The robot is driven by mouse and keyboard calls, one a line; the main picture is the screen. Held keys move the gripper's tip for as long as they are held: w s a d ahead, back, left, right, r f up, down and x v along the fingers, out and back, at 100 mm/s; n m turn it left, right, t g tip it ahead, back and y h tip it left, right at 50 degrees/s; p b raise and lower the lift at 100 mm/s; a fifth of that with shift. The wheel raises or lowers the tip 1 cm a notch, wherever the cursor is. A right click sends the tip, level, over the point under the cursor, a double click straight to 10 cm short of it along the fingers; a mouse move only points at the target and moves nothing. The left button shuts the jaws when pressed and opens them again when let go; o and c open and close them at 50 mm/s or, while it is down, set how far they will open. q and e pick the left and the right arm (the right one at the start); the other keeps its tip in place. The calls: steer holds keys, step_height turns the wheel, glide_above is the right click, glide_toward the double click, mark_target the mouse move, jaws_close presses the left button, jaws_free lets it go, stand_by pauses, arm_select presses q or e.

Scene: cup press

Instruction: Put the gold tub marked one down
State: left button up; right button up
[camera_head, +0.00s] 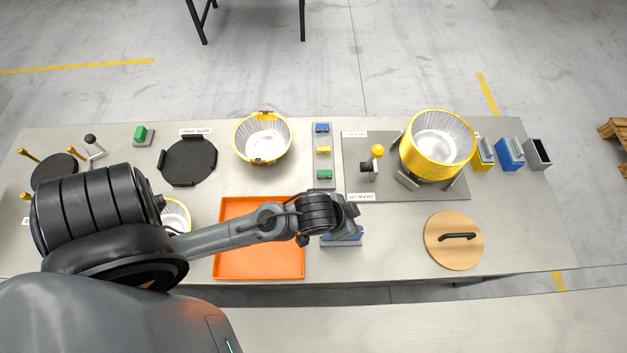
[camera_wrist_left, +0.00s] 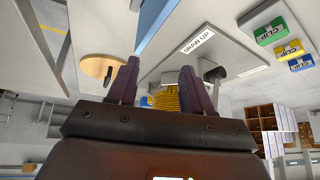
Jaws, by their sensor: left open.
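A large gold tub (camera_head: 430,163) with a pale ribbed inside sits upright in a fixture on the grey plate at the right. A shallower gold-rimmed tub (camera_head: 263,138) stands at the back middle. Another gold-rimmed tub (camera_head: 177,213) at the left is partly hidden behind my arm. I cannot read a number on any of them. My left gripper (camera_head: 352,207) is open and empty, over the table left of the large tub and beside the grey plate. In the left wrist view its fingers (camera_wrist_left: 157,85) are apart, with yellow ribbing beyond them. My right gripper is not in view.
An orange tray (camera_head: 235,262) lies under my left arm. A blue block (camera_head: 345,237) sits just below the gripper. A round wooden lid (camera_head: 453,240) lies front right.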

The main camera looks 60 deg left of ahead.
arm_select(q)
steer(key=s+a+f+g, duration=0.1)
steer(key=s+a+g, duration=0.1)
steer(key=s, duration=0.7)
steer(key=shift+a+f+g, duration=0.2)
steer(key=shift+f+g, duration=0.05)
steer(key=shift+g, duration=0.05)
steer(key=shift+s+r, duration=0.1)
steer(key=shift+r, duration=0.05)
step_height(320, 180, up, 31)
steer(key=p, duration=3.1)
steer(key=shift+f, duration=0.2)
